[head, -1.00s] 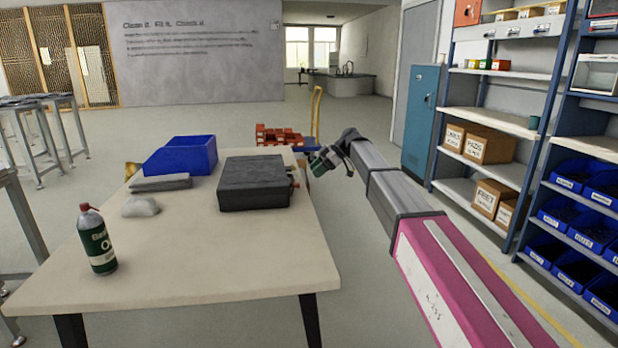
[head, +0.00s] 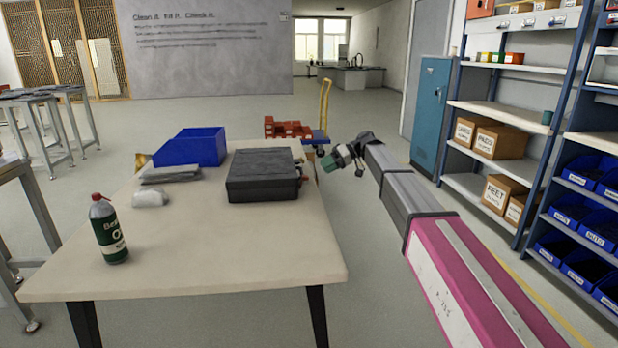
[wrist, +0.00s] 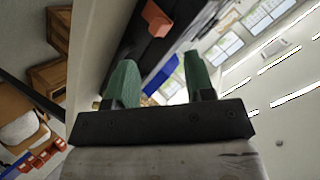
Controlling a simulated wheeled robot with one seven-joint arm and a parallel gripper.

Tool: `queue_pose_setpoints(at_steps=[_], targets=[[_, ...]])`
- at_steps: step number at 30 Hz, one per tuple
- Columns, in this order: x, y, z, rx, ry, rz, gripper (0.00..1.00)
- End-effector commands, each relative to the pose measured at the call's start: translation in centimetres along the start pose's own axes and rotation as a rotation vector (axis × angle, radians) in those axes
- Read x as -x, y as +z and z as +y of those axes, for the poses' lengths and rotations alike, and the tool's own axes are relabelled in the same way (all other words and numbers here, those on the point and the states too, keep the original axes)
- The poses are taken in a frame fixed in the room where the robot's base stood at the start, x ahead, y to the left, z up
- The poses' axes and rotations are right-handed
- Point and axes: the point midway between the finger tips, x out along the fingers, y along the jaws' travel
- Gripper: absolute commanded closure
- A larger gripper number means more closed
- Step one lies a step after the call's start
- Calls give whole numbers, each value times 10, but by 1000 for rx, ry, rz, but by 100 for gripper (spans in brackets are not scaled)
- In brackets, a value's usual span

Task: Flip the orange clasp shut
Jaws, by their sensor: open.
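A black case (head: 262,178) lies on the table, and its right side faces my gripper. The orange clasp (wrist: 157,20) shows in the wrist view on the dark side of the case (wrist: 137,42), beyond my fingertips and sticking out from it. In the head view, small reddish parts on the case's right side are too small to tell apart. My gripper (head: 347,157) is off the table's right edge, apart from the case. In the wrist view its green fingers (wrist: 160,78) are spread with nothing between them.
A blue bin (head: 188,147), grey folded cloth (head: 170,175), pale lump (head: 150,198) and oil bottle (head: 108,230) stand left of the case on the table (head: 225,255). A trolley with red bricks (head: 288,127) is behind. Shelves (head: 500,113) stand at right.

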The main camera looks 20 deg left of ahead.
Motion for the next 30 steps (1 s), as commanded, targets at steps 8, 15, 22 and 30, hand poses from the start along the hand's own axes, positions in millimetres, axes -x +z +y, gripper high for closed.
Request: queue_pose_setpoints(at_steps=[8,15,22,30], targets=[[-2,10,11,-601,-127,52,51],[-2,18,19,-1119,-262,42,51],[0,25,28,-1606,-406,-28,51],[5,33,37,-2082,-553,-167,51]])
